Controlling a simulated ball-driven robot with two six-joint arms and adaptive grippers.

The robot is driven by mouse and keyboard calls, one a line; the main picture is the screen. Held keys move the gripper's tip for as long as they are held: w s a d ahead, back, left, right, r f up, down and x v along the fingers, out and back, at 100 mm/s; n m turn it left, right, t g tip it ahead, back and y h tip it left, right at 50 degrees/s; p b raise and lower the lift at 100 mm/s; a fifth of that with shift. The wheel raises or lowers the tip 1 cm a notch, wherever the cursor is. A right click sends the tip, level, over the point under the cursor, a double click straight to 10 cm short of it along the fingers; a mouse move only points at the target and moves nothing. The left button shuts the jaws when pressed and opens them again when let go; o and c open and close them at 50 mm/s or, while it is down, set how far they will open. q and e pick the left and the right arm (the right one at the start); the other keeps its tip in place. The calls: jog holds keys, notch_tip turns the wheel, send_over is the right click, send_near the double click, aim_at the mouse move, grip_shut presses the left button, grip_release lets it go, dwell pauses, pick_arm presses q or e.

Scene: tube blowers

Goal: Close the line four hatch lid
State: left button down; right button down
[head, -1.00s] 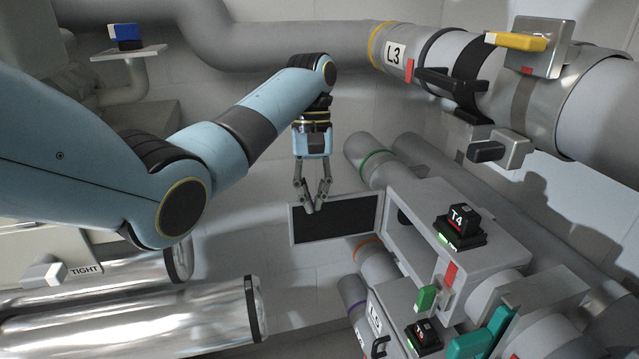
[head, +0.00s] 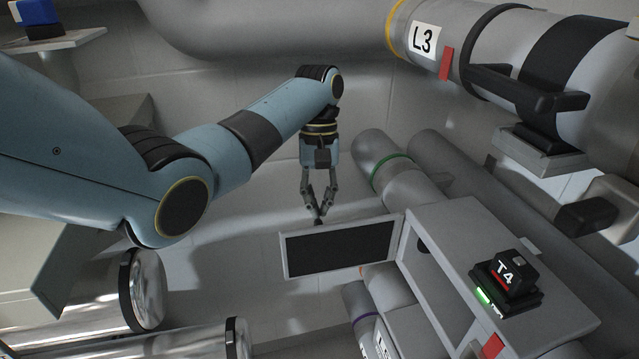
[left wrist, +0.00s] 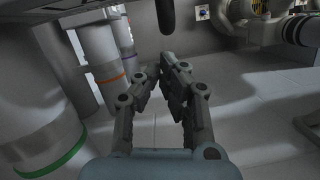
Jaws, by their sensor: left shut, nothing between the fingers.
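The line four hatch lid (head: 340,248) is a grey-framed panel with a dark inset. It stands open, swung out to the left of the hatch box (head: 440,222), whose opening shows dark. A black block marked T4 (head: 505,276) with a green light sits on the box. My left gripper (head: 318,215) hangs pointing down at the lid's upper edge, fingertips together and empty. I cannot tell whether they touch the lid. In the left wrist view the fingers (left wrist: 163,75) are seen over the floor, with nothing between them. My right gripper is not in view.
The L3 pipe (head: 423,38) with a black handle (head: 525,92) runs across the upper right. A green-ringed pipe (head: 392,165) lies behind the box. Shiny cylinders (head: 150,290) are at lower left. A shelf with a blue block (head: 38,12) is at upper left.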

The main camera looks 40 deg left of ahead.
pick_arm(q)
jog(key=shift+x, duration=1.8)
jog(key=shift+d, duration=0.15)
